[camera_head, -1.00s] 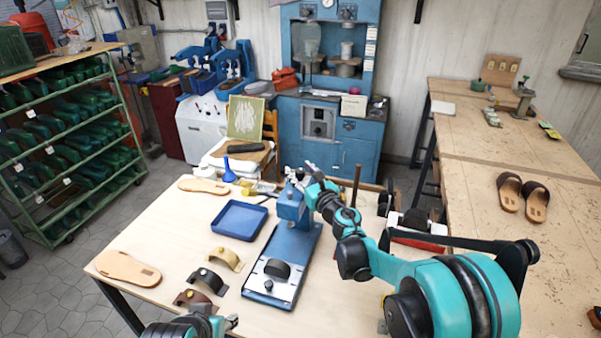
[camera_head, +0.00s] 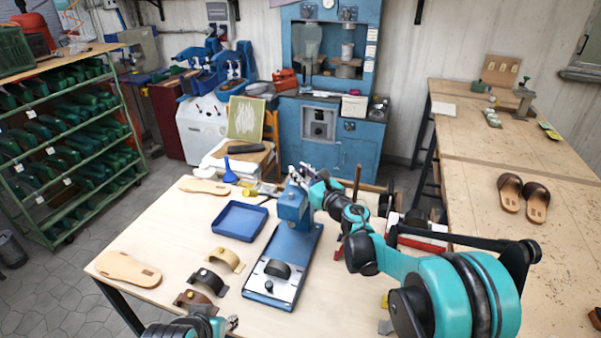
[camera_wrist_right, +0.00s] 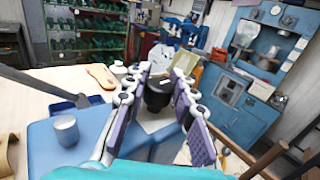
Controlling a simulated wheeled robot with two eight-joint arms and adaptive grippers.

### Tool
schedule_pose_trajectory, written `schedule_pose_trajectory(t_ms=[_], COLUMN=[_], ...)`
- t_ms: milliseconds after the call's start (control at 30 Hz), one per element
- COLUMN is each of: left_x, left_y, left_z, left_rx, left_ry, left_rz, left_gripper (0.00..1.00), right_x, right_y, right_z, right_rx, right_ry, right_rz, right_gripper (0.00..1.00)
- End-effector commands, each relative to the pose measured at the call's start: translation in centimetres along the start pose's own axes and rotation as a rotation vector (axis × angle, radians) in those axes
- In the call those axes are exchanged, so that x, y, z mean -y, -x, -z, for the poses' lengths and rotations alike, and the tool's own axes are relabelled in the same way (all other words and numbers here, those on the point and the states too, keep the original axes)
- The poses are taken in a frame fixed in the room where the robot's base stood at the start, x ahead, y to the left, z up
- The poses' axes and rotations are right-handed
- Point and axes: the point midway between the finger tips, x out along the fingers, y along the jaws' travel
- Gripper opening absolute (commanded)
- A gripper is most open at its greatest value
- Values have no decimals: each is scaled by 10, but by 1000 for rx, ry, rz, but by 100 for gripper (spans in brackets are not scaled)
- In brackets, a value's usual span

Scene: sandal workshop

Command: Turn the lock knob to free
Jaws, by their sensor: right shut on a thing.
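The blue press (camera_head: 284,262) stands on the work table, with its upright column (camera_head: 292,205) at the back. My right gripper (camera_head: 304,177) is at the top of this column. In the right wrist view, the fingers of the right gripper (camera_wrist_right: 160,85) lie on both sides of a dark round knob (camera_wrist_right: 158,93) and are shut on it. In the head view the knob is hidden by the gripper. My left gripper (camera_head: 230,323) is low at the bottom edge, away from the press; its jaw gap is unclear.
A blue tray (camera_head: 239,221), curved straps (camera_head: 226,260) and tan soles (camera_head: 128,269) lie left of the press. A blue funnel (camera_head: 230,171) stands behind. An upright rod (camera_head: 356,183) is right of the column. A pair of sandals (camera_head: 523,198) rests on the right bench.

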Motion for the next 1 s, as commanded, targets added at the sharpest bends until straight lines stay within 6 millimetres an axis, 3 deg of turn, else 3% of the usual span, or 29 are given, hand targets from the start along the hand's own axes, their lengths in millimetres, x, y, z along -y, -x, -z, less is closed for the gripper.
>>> schedule_pose_trajectory(t_ms=[567, 1000], left_x=[0, 0], left_y=[1, 13], left_z=[1, 9], left_rx=[0, 0], left_ry=[0, 0], left_rz=[0, 0], left_gripper=[40, 40], right_x=[3, 1], right_y=[-1, -1], right_z=[0, -1], right_rx=[0, 0], right_ry=[0, 0], right_rz=[-512, -895], right_gripper=[0, 0])
